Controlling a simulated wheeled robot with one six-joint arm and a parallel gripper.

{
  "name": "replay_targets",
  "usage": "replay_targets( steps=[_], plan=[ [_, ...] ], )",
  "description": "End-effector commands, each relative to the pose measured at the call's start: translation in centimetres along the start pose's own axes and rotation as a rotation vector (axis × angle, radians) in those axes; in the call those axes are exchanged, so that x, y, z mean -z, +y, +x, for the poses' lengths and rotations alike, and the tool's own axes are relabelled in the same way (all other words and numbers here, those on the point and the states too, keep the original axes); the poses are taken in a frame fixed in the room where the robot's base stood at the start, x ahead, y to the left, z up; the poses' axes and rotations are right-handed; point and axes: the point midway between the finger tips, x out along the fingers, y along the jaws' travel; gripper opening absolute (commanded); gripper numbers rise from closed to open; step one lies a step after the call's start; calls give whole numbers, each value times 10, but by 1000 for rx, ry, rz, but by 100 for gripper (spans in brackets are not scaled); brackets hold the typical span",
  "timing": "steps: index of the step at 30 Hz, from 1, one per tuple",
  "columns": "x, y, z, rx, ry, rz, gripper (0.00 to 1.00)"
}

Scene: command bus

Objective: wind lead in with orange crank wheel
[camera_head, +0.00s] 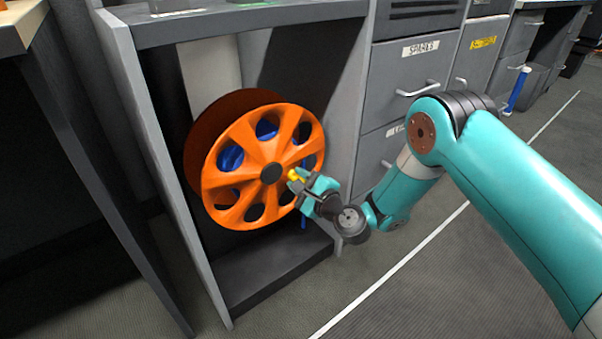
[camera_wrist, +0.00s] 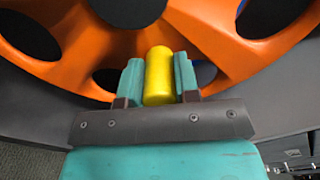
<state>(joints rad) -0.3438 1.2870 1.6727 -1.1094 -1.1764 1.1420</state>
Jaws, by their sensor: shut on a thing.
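The orange crank wheel (camera_head: 234,148) stands upright in an open grey cabinet bay, with round holes and a dark hub. Its yellow handle (camera_head: 293,175) sticks out to the right of the hub. Blue lead (camera_head: 229,157) shows through the holes, wound behind the wheel face. My gripper (camera_head: 300,180) is shut on the yellow handle. In the wrist view the handle (camera_wrist: 159,76) stands between the two teal fingers, with the orange wheel (camera_wrist: 235,55) right behind it. Part of the handle is hidden by the fingers in the head view.
The cabinet's left side panel (camera_head: 160,150) and right panel (camera_head: 345,110) flank the wheel closely. Grey drawers (camera_head: 408,70) with a "SPARES" label stand to the right. A dark bottom shelf (camera_head: 270,268) lies below. The floor in front is clear.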

Motion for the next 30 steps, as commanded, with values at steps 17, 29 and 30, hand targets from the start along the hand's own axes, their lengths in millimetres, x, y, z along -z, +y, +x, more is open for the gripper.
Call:
replay_targets(
  steps=[17,29,30],
  plan=[
    [6,4,-3,-2,11,34,0],
    [0,4,0,-3,1,33,55],
    [0,5,0,-4,0,33,55]
  ],
)
